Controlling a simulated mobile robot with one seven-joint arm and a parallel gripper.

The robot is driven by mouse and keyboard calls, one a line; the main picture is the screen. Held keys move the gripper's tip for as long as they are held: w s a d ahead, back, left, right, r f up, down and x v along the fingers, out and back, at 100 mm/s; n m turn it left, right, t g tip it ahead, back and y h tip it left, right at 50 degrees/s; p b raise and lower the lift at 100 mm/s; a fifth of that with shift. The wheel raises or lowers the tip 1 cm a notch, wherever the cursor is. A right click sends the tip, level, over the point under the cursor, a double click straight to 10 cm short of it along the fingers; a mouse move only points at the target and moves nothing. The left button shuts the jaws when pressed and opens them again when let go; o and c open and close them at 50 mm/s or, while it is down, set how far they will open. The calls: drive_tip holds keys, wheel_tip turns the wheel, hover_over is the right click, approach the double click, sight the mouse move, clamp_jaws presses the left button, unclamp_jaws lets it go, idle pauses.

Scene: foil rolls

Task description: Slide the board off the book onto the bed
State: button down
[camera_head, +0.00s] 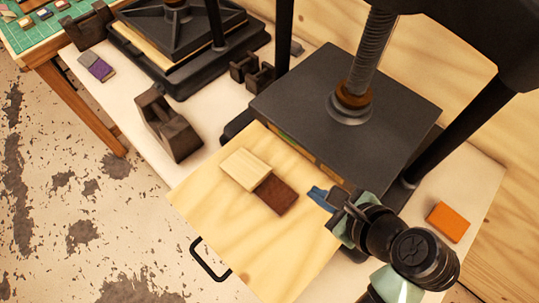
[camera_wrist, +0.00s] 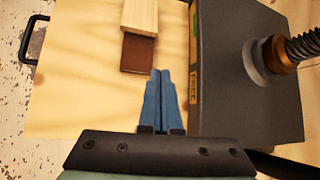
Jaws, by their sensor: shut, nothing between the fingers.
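A pale wooden board (camera_head: 246,168) and a dark brown book (camera_head: 276,195) are together on the light wooden bed (camera_head: 290,250) of the press. The board overlaps the book's far-left part and leaves its near-right part bare. In the wrist view the board (camera_wrist: 139,14) is at the top edge, partly cut off, with the brown book (camera_wrist: 137,53) just below. My gripper (camera_head: 318,194), with blue fingers, is shut and empty. It is right of the book, apart from it in the picture. In the wrist view the fingertips (camera_wrist: 160,73) are just below and right of the book.
The dark press plate (camera_head: 345,105) with its screw stands close behind my fingers, over the bed's back part. A black handle (camera_head: 208,262) is on the bed's front edge. An orange block (camera_head: 448,222) lies to the right. The bed's front is clear.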

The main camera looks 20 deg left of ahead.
sight(253, 178)
drive_tip(key=shift+m+g+y, duration=0.4)
drive_tip(key=shift+m+g, duration=0.4)
drive_tip(key=a+f, duration=0.2)
drive_tip(key=f, duration=0.1)
drive_tip(key=a+f, duration=0.3)
drive_tip(key=a+f+p, duration=0.1)
drive_tip(key=a+f, duration=0.2)
drive_tip(key=shift+s, duration=0.35)
drive_tip(key=shift+w+a+r+p, duration=0.1)
drive_tip(key=shift+w+a+p, duration=0.2)
drive_tip(key=shift+a, duration=0.2)
drive_tip(key=shift+w+a+r+p, duration=0.1)
drive_tip(key=shift+w+a+p, duration=0.15)
drive_tip(key=shift+a, duration=0.25)
drive_tip(key=shift+w+a+f, duration=0.1)
drive_tip(key=shift+w+a, duration=0.15)
drive_tip(key=shift+a, duration=0.35)
drive_tip(key=shift+a, duration=0.1)
drive_tip(key=shift+w+a+r+p, duration=0.2)
drive_tip(key=shift+w+a+p, duration=0.2)
drive_tip(key=shift+a+p, duration=0.45)
drive_tip(key=shift+w+a+f, duration=0.15)
drive_tip(key=shift+a+f, duration=0.05)
drive_tip(key=shift+a, duration=0.1)
